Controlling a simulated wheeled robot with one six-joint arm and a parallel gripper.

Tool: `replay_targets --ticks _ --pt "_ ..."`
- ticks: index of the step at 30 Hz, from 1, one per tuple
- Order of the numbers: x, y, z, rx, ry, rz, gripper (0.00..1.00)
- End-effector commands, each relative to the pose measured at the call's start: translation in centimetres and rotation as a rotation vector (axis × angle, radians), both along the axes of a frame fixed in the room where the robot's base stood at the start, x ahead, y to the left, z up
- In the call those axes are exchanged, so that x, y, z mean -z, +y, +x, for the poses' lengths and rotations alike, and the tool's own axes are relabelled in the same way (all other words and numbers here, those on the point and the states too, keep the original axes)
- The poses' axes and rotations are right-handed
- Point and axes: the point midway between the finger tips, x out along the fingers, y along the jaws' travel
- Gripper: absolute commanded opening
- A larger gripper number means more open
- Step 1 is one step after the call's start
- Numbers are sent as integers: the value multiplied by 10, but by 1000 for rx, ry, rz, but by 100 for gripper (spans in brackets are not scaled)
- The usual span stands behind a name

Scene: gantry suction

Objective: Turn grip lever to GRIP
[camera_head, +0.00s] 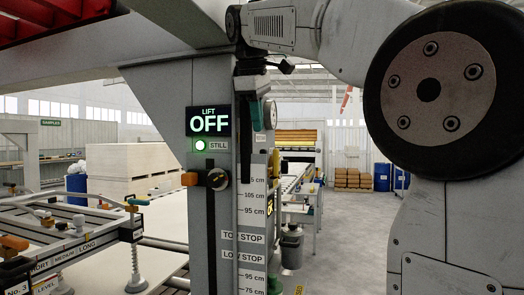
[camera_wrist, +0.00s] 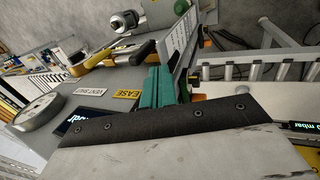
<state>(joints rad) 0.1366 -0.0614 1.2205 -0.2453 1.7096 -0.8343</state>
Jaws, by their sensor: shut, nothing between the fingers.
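My gripper (camera_head: 257,112) hangs in front of the grey column in the head view, its teal fingertips pointing down. In the wrist view the teal fingers (camera_wrist: 157,88) are together and empty. Beyond them is a yellow lever with a black handle (camera_wrist: 118,54), on the grey panel (camera_wrist: 60,88); it looks like the grip lever, but I cannot read its setting. A yellow label (camera_wrist: 126,94), partly hidden by the fingers, shows the letters EASE. I cannot make out contact between fingers and lever. The lever is not clear in the head view.
The grey column (camera_head: 170,100) bears a LIFT OFF display (camera_head: 208,121), a green STILL lamp (camera_head: 200,145) and a knob (camera_head: 217,179). The suction frame (camera_head: 70,240) is at left. A round gauge (camera_wrist: 38,112) and VENT SHUT label (camera_wrist: 89,91) are on the panel. Floor is open at right.

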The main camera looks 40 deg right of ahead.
Motion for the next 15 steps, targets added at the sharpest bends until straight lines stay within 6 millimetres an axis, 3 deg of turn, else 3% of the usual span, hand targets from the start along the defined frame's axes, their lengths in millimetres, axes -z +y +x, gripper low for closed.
replay_targets --ticks 3,7,15 --pt "-14 -8 10 -24 3 -22 0" --pt "-13 -11 13 -33 5 -28 0" --pt "29 -24 22 -32 6 -29 0"
